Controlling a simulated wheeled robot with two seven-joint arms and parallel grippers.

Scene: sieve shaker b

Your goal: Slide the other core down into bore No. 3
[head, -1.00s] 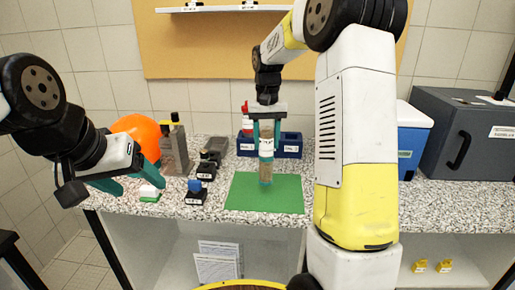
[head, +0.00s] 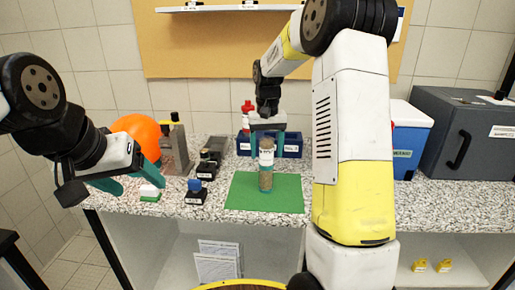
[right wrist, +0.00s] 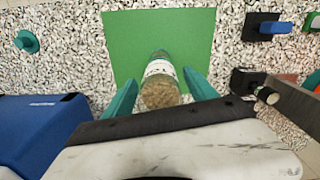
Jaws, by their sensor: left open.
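A brown speckled cylinder with a white label (head: 266,157) stands upright on the green mat (head: 236,198); I take it for a core. A greenish band shows near its foot. In the right wrist view its brown top end (right wrist: 160,92) faces the camera. My right gripper (head: 266,150) is open over it, one finger on each side, with gaps visible in the right wrist view (right wrist: 162,95). My left gripper (head: 126,180) is open and empty at the left. No bore marked No. 3 is readable.
A blue holder (head: 293,143) stands behind the mat, with a red-topped item (head: 248,107) by it. Black blocks (head: 196,192), a grey stand (head: 178,150), a white-green block (head: 149,192) and an orange ball (head: 137,130) lie left. A blue box (head: 408,145) stands right.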

